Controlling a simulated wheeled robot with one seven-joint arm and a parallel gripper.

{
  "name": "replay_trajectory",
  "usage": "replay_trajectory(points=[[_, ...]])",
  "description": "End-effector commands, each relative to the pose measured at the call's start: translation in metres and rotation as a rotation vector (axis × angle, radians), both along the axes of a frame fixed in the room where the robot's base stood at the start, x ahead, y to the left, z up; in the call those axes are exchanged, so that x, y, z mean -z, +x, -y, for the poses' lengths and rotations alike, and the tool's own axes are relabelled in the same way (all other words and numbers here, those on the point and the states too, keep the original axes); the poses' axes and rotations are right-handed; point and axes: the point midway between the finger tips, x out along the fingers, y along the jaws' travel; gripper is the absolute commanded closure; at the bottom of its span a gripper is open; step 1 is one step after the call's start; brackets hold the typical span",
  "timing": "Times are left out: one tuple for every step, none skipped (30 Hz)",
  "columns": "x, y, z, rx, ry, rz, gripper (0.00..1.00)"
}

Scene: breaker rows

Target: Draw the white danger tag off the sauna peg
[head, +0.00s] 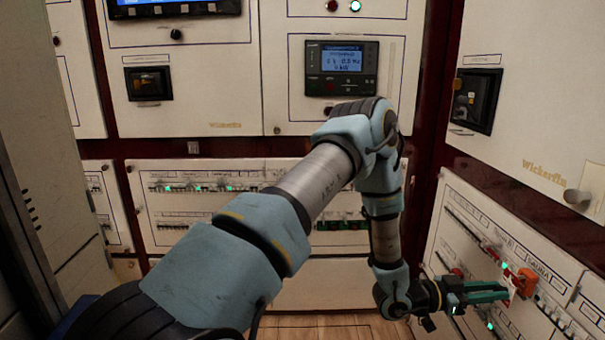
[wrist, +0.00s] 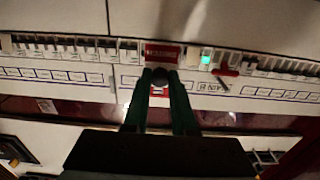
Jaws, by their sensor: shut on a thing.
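The white danger tag (head: 511,284) is a small white piece with red on it at the right-hand breaker panel, mostly hidden by my gripper in the head view. My gripper (head: 503,291) reaches the panel from the left and is shut on the tag. In the wrist view my gripper (wrist: 161,77) has its two dark green fingers close together, with a red-and-white bit of the tag (wrist: 158,92) between them. A dark round end, perhaps the peg, shows at the fingertips. The SAUNA label (head: 541,269) is just right of an orange-red block (head: 525,281).
Breaker rows (wrist: 75,46) run to both sides of the fingers. A red piece (wrist: 226,72) hangs beside a green lamp (wrist: 206,57) to the right. A second breaker panel (head: 200,190) and upper cabinets with a display (head: 341,66) stand behind my arm.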

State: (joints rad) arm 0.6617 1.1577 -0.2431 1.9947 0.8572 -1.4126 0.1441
Motion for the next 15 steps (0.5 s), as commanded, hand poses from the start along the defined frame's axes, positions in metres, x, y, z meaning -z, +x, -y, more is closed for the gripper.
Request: replay_trajectory(points=[[0.0, 0.0, -0.002, 0.0, 0.0, 0.0, 1.0], [0.0, 0.001, -0.003, 0.0, 0.0, 0.0, 1.0], [0.0, 0.001, -0.005, -0.001, 0.0, 0.0, 1.0], [0.0, 0.001, -0.006, -0.001, 0.0, 0.0, 1.0], [0.0, 0.001, -0.007, -0.001, 0.0, 0.0, 1.0], [0.0, 0.001, -0.009, -0.001, 0.0, 0.001, 1.0], [0.0, 0.001, -0.01, -0.001, 0.0, 0.001, 1.0], [0.0, 0.001, -0.011, -0.001, 0.0, 0.001, 1.0], [0.0, 0.001, -0.012, -0.001, 0.0, 0.001, 1.0], [0.0, 0.001, -0.012, -0.001, 0.0, 0.001, 1.0], [0.0, 0.001, -0.013, -0.001, 0.0, 0.001, 1.0], [0.0, 0.001, -0.013, -0.001, 0.0, 0.001, 1.0], [0.0, 0.001, -0.014, -0.001, 0.001, 0.001, 1.0], [0.0, 0.002, -0.016, -0.001, 0.001, 0.001, 1.0], [0.0, 0.002, -0.018, -0.001, 0.001, 0.001, 1.0]])
